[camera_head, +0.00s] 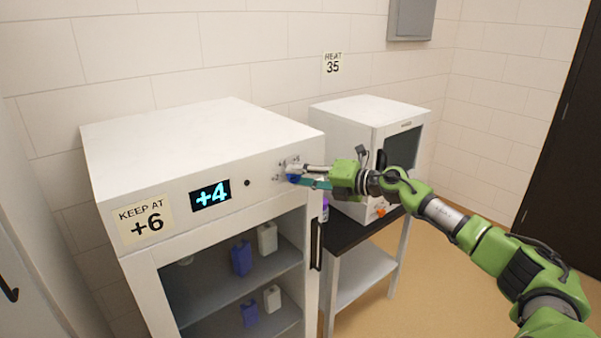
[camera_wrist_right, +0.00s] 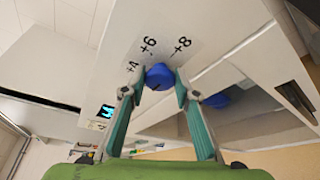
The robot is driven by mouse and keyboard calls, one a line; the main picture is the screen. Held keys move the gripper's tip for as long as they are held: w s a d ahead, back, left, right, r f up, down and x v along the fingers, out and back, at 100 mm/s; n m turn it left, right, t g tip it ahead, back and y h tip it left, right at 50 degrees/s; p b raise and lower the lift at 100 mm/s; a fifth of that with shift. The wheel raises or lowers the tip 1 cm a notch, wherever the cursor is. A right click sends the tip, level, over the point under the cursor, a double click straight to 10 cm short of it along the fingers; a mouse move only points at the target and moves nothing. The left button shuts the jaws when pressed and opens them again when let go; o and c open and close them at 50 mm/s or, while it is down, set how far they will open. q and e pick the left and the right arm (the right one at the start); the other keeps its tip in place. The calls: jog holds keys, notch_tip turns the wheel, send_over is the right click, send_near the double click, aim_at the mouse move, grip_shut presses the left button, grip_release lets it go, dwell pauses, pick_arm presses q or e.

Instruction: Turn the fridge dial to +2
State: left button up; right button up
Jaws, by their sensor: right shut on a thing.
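The white fridge (camera_head: 190,135) stands at the left with a glass door. Its black display (camera_head: 210,195) reads +4 in cyan. The blue dial (camera_head: 293,178) is at the right end of the fridge's front panel, mostly covered by my right gripper (camera_head: 308,176). In the right wrist view the blue dial (camera_wrist_right: 159,74) sits between the two teal fingers of my right gripper (camera_wrist_right: 159,88), which is shut on it. The printed marks +4, +6 and +8 show around the dial; where its pointer stands I cannot tell clearly. My left gripper is out of view.
A sign (camera_head: 146,219) on the fridge reads KEEP AT +6. Bottles stand on shelves behind the glass. The floor at right is clear.

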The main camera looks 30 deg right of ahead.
jog(key=shift+f, duration=0.1)
dwell(0.4)
jog(key=o, duration=1.1)
jog(key=v, duration=0.5)
jog(key=shift+f, duration=0.1)
send_near(298, 177)
jog(key=shift+v, duration=1.35)
